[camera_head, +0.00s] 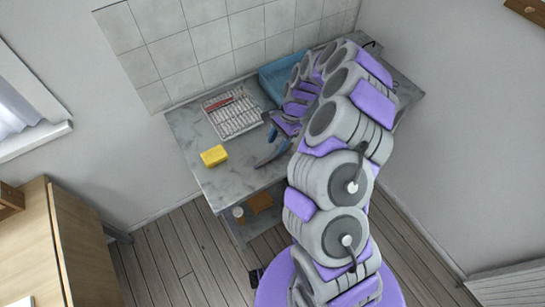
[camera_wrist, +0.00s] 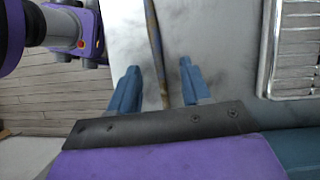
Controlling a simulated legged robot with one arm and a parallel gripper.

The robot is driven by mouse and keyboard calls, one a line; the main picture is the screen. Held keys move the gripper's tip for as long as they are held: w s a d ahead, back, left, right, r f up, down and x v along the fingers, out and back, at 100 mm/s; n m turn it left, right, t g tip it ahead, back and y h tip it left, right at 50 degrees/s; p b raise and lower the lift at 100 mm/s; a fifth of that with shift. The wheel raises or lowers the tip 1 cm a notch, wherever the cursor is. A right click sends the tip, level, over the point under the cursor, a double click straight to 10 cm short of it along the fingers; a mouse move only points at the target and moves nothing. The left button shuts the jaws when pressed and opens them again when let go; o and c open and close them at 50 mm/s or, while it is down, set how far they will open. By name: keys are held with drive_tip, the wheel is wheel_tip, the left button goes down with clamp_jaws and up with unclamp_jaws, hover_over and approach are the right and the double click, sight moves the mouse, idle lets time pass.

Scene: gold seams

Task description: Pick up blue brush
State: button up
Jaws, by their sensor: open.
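The blue brush shows in the wrist view as a thin, worn blue-and-brown handle (camera_wrist: 155,50), running from the top edge down between my fingers. Its head is not visible there. My gripper (camera_wrist: 158,68) is open, with one blue finger on each side of the handle and a gap on both sides. In the head view my gripper (camera_head: 268,140) is low over the grey marbled counter (camera_head: 215,180), between the rack and the front edge. I cannot make out the brush clearly in that view.
A wire rack (camera_head: 233,113) with a red-handled item (camera_head: 226,103) lies at the back left; it also shows in the wrist view (camera_wrist: 270,50). A yellow sponge (camera_head: 214,156) lies at the left, and a blue basin (camera_head: 275,80) is behind my gripper. A tiled wall (camera_head: 200,45) backs the counter.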

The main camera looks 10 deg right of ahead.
sight(272, 155)
drive_tip(key=b+x, duration=0.1)
drive_tip(key=x, duration=0.4)
drive_tip(key=shift+s+a, duration=0.2)
drive_tip(key=shift+d+r, duration=0.1)
drive_tip(key=shift+r, duration=0.05)
drive_tip(key=shift+d, duration=0.1)
clamp_jaws()
